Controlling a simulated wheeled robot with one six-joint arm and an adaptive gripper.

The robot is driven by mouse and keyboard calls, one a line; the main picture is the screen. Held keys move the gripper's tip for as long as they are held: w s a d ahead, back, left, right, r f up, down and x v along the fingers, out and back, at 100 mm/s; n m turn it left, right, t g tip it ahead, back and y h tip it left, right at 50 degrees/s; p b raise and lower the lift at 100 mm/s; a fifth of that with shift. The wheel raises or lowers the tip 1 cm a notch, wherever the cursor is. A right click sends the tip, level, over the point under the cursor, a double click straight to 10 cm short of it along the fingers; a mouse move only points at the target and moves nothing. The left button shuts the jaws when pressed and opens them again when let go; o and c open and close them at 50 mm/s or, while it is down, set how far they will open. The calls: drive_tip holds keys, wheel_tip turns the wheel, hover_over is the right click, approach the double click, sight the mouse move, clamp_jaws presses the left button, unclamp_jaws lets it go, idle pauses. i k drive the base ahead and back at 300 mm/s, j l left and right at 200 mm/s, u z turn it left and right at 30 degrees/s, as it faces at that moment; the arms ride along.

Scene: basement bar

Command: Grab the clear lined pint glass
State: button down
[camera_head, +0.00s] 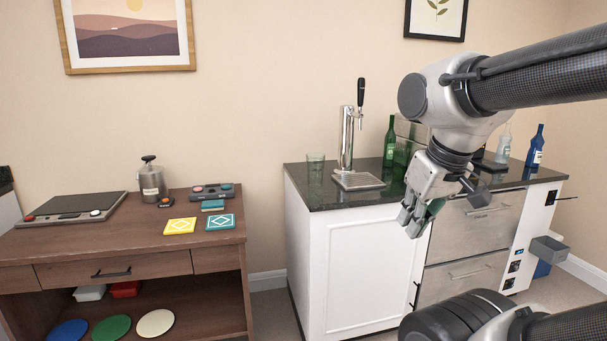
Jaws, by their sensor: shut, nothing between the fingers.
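The clear lined pint glass (316,163) stands upright on the dark bar counter (310,190), near its back left corner. It looks faintly green and see-through, and any lines on it are too small to make out. My gripper (416,221) hangs at the front of the counter, to the right of the glass and well apart from it. Its fingers point down and are shut with nothing between them.
A chrome beer tap (347,140) with a drip tray (358,180) stands just right of the glass. A green bottle (389,142) and blue bottle (535,147) stand farther right. A wooden desk (130,236) with coasters is at left, with floor between.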

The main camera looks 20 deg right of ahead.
sight(315, 161)
drive_tip(key=i+l+u, duration=0.35)
drive_tip(key=i+l, duration=0.85)
